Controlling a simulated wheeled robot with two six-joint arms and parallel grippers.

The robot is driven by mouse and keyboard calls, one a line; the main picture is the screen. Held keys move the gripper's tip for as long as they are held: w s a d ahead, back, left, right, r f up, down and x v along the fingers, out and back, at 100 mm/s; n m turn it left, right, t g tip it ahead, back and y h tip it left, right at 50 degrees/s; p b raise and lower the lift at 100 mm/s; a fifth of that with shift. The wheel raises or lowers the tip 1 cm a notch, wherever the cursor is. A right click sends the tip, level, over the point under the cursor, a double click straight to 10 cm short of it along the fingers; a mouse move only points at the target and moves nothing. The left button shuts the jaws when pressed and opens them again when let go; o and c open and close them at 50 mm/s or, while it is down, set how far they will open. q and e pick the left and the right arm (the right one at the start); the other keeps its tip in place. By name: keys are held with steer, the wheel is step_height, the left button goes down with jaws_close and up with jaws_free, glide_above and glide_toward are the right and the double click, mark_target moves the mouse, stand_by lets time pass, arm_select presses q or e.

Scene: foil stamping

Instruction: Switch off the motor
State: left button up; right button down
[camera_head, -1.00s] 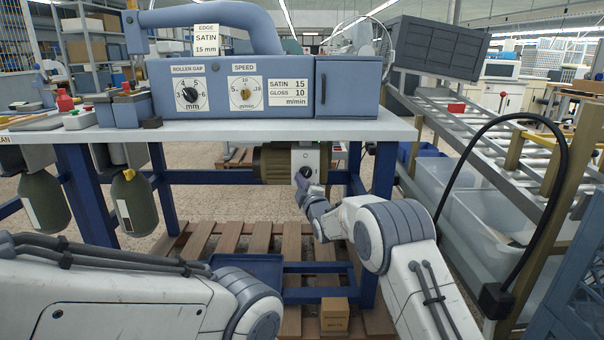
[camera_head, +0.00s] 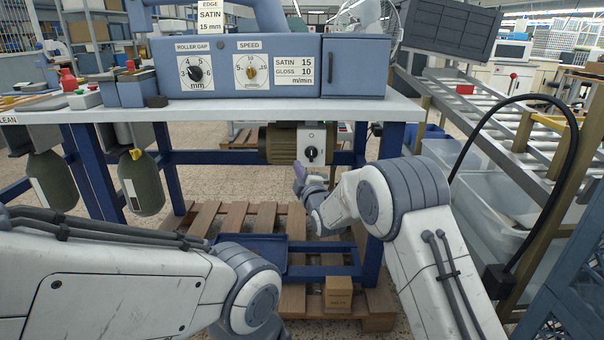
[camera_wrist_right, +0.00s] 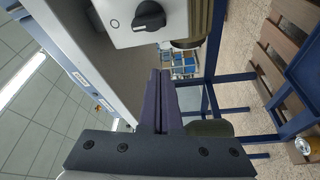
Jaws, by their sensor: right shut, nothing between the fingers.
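The motor (camera_head: 281,145) hangs under the machine table, with a pale switch box (camera_head: 312,134) on its front. A black rotary knob (camera_head: 311,154) sits on the box. The right wrist view shows the knob (camera_wrist_right: 149,16) close up at the top, its grip bar lying roughly across the picture, with a round "O" mark on the box (camera_wrist_right: 128,32) left of it. My right gripper (camera_head: 299,172) is just below and left of the knob. Its fingers (camera_wrist_right: 161,74) are shut and empty, and appear apart from the knob. My left arm shows, but its gripper is out of view.
The table top (camera_head: 390,107) lies above the switch. A blue table leg (camera_head: 378,240) stands right of my right gripper. A wooden pallet (camera_head: 205,222) and a small carton (camera_head: 338,292) are below. A roller conveyor (camera_head: 490,120) stands at the right.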

steer(key=shift+v, duration=1.95)
steer(key=shift+r, duration=0.15)
steer(key=s+a+f+m+g+h, duration=0.25)
steer(key=s+m+g, duration=0.5)
steer(key=s, duration=1.35)
steer(key=s+d+f+m+g+h, duration=0.1)
steer(key=s+d+g, duration=0.2)
steer(key=s, duration=0.6)
steer(key=s+d+f+m+g+h, duration=0.1)
steer(key=s+d+f+g, duration=0.15)
steer(key=s, duration=0.65)
steer(key=s+d+f+m+g+h, duration=0.1)
steer(key=s+d+m+g, duration=0.2)
steer(key=s, duration=0.6)
step_height(320, 180, up, 33)
steer(key=s+g+p, duration=0.1)
steer(key=p, duration=3.2)
steer(key=shift+s+d+n+g, duration=0.4)
steer(key=shift+d+n, duration=0.05)
steer(key=shift+d, duration=0.05)
